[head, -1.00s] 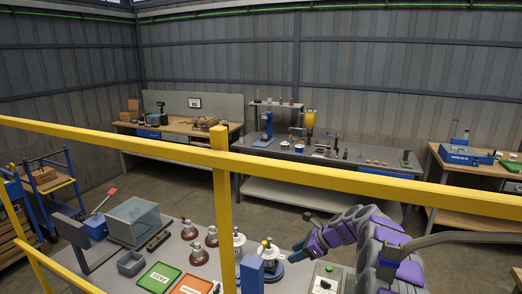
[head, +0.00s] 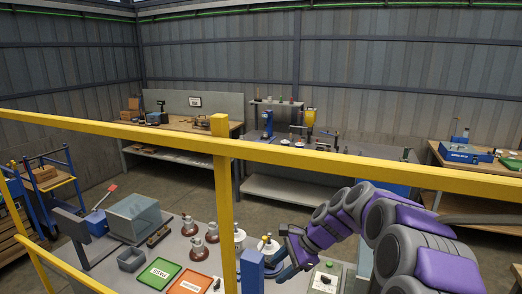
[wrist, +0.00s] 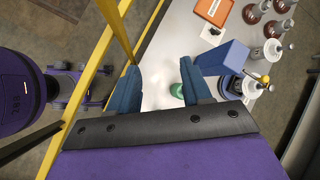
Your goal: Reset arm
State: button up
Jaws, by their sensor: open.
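My purple and grey arm reaches over the near grey table in the head view, with my gripper (head: 290,262) low beside the insulator stacks. The wrist view shows the blue fingers of my gripper (wrist: 160,80) spread apart, with nothing held between them. Several brown insulators (head: 198,247) stand on the table. The stacks also show at the upper right of the wrist view (wrist: 272,50).
A yellow railing (head: 226,185) crosses in front of the table. A blue block (head: 251,270) stands close to its post, near my gripper. Workbenches line the far wall.

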jog(key=s+n+g+h+b, duration=0.3)
jog(key=s+n, duration=0.5)
jog(key=s, duration=1.3)
jog(key=s+d+f+n+h, duration=0.2)
jog(key=s+d+n, duration=0.1)
jog(key=s, duration=0.6)
jog(key=s+d+f+n+h+b, duration=0.1)
jog(key=s+d, duration=0.4)
jog(key=s, duration=0.5)
jog(key=shift+d+f+n+t+h, duration=0.25)
jog(key=shift+f+n+h, duration=0.35)
jog(key=shift+n, duration=0.6)
jog(key=shift+a, duration=0.1)
